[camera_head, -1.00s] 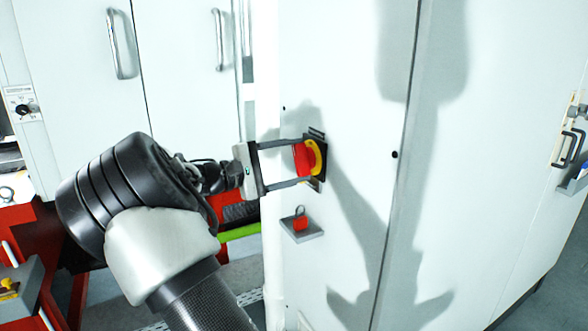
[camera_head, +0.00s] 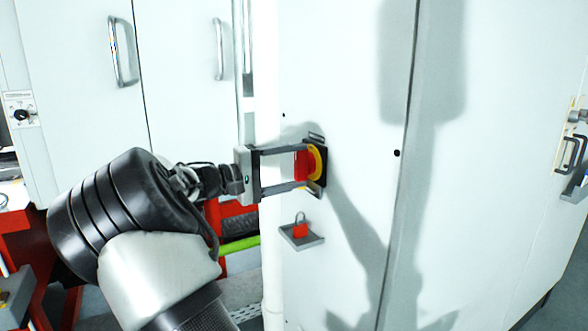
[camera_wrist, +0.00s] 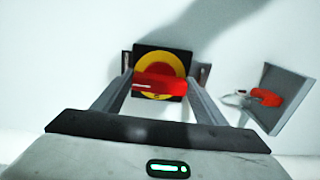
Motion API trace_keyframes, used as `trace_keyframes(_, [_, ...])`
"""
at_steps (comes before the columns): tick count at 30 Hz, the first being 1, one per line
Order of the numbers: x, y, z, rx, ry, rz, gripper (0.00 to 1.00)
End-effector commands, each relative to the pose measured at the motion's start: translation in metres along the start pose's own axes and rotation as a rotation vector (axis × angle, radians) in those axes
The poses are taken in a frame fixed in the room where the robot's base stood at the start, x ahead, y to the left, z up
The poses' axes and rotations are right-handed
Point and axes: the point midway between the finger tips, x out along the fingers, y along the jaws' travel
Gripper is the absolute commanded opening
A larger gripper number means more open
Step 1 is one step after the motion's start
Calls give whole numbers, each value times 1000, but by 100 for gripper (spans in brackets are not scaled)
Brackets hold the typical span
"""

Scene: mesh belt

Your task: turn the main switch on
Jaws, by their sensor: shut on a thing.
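The main switch is a red handle (camera_head: 302,166) on a yellow disc (camera_head: 317,160) with a black square plate, on the pale cabinet front. My gripper (camera_head: 297,169) reaches it from the left in the head view, one finger above the handle and one below. In the wrist view the red handle (camera_wrist: 160,86) lies crosswise between the two fingers (camera_wrist: 162,84), in front of the yellow ring (camera_wrist: 160,60). My gripper is shut on the handle. The exact finger contact is small and partly hidden.
A red padlock (camera_head: 299,231) sits on a small grey shelf (camera_head: 314,241) just below the switch; it also shows right of the fingers in the wrist view (camera_wrist: 265,97). Cabinet doors with metal handles (camera_head: 122,52) stand behind at left. The cabinet front right of the switch is flat.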

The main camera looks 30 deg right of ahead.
Motion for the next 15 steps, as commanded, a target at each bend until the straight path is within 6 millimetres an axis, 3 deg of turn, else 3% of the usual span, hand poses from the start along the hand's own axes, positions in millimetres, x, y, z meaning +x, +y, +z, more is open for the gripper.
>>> trace_keyframes(7, [0,0,-1,4,2,-1,43])
trace_keyframes(8, [0,0,-1,4,2,-1,71])
trace_keyframes(9, [-1,0,-1,4,2,-1,77])
trace_keyframes(11, [0,0,0,3,2,-1,84])
trace_keyframes(15, [0,0,0,2,1,-1,84])
